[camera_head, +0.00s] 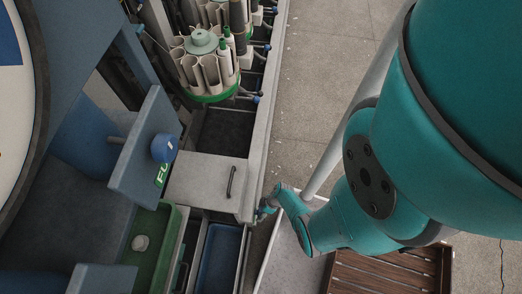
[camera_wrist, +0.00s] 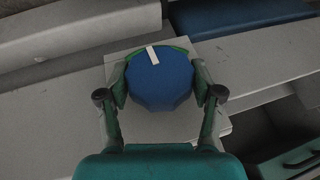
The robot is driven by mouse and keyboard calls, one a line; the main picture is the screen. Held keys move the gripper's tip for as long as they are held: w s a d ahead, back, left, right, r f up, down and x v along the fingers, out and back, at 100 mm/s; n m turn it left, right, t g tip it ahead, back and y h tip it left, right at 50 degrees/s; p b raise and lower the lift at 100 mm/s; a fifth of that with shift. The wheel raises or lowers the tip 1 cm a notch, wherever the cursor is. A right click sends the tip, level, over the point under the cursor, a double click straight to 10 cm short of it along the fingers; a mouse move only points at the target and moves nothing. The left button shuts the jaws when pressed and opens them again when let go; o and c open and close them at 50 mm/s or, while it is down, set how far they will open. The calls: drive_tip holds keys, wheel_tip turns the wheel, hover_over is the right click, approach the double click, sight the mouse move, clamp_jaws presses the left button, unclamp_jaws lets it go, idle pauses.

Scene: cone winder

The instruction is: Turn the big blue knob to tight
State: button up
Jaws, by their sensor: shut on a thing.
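A big blue knob (camera_wrist: 162,88) with a faceted rim shows in the wrist view. It sits on a square grey plate (camera_wrist: 150,122). A short white mark (camera_wrist: 152,55) is at the knob's upper edge, slightly left of its middle, and a strip of green shows along the top edge. My gripper (camera_wrist: 160,78) is shut on the knob, one green finger against each side. In the head view my gripper (camera_head: 263,208) is at the outer side of the grey machine frame, small and partly hidden; the held knob cannot be made out there.
Another blue knob (camera_head: 164,148) stands on a blue panel at the left. A grey cover (camera_head: 205,180) with a dark handle and a green tray (camera_head: 148,225) are near it. A wooden slatted pallet (camera_head: 390,270) lies on the floor below my arm. Open floor (camera_head: 325,60) lies right of the machine.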

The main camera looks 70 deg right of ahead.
drive_tip(key=shift+d+y, duration=0.1)
drive_tip(key=shift+y, duration=0.5)
drive_tip(key=shift+m+g+y, duration=0.3)
drive_tip(key=shift+y, duration=0.4)
drive_tip(key=o, duration=1.1)
drive_tip(key=shift+r, duration=0.2)
drive_tip(key=shift+r, duration=4.75)
